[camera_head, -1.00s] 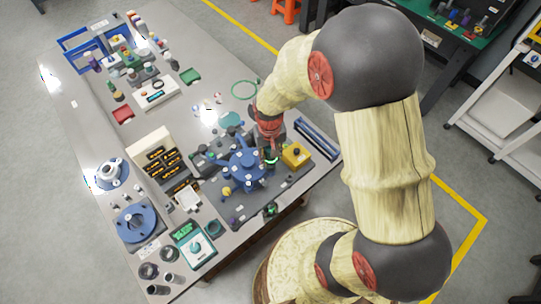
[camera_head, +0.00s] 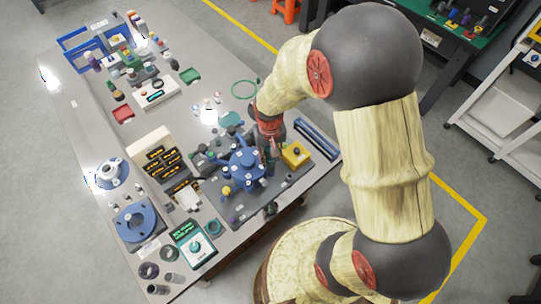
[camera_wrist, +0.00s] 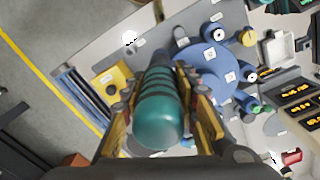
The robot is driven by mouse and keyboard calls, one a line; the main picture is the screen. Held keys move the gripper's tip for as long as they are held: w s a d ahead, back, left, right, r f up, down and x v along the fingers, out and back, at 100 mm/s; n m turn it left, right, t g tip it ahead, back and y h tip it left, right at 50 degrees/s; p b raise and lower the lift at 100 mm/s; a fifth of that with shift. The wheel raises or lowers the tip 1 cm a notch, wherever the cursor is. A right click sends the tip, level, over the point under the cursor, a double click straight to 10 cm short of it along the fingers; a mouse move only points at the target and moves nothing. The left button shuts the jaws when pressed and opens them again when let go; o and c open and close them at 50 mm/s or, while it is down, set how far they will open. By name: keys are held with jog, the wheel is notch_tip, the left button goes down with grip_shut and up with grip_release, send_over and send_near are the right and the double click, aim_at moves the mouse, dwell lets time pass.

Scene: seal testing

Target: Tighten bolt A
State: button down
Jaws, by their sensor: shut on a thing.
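The blue round flange fixture (camera_head: 246,167) sits on a dark plate near the table's right corner, with several bolts or knobs around its rim. It also shows in the wrist view (camera_wrist: 212,68), with small white labels too small to read. I cannot tell which bolt is A. My gripper (camera_head: 272,142) is over the flange's right edge. In the wrist view my gripper (camera_wrist: 168,85) is shut on a teal and dark cylindrical tool (camera_wrist: 160,118) between its yellow fingers. The tool's far end points down beside the flange; the tool hides whatever is under it.
A yellow box with a knob (camera_head: 295,155) stands close right of the flange. A blue rail (camera_head: 317,139) lies beyond it. A teal meter (camera_head: 195,243), a white rack (camera_head: 153,152) and another blue flange (camera_head: 134,222) are to the left. Table space is clear near the green ring.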

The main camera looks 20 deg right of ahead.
jog(key=shift+r+p, duration=1.85)
jog(key=shift+r, duration=0.7)
